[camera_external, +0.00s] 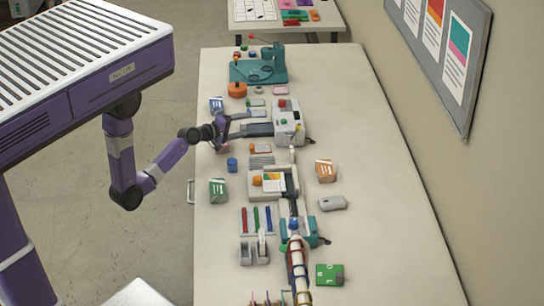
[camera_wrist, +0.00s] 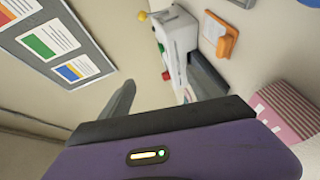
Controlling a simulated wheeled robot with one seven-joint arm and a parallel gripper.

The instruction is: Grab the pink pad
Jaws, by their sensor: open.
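A small flat pink pad (camera_external: 279,91) lies on the long table toward its far end, just right of the teal base plate and beyond the white machine. My gripper (camera_external: 240,125) is over the table's left side, nearer the camera than the pad and to its left. Its jaws are open, with nothing seen between them, and they are apart from the pad. In the wrist view my gripper (camera_wrist: 160,74) shows two separated dark fingers. I cannot make out the pad for certain there.
A white machine (camera_external: 288,118) with red and green buttons stands right of my gripper; it shows in the wrist view (camera_wrist: 177,35). An orange round thing (camera_external: 237,90) and teal base plate (camera_external: 258,72) stand beyond. A pink-striped block (camera_wrist: 288,108) is right in the wrist view. The table's right side is mostly clear.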

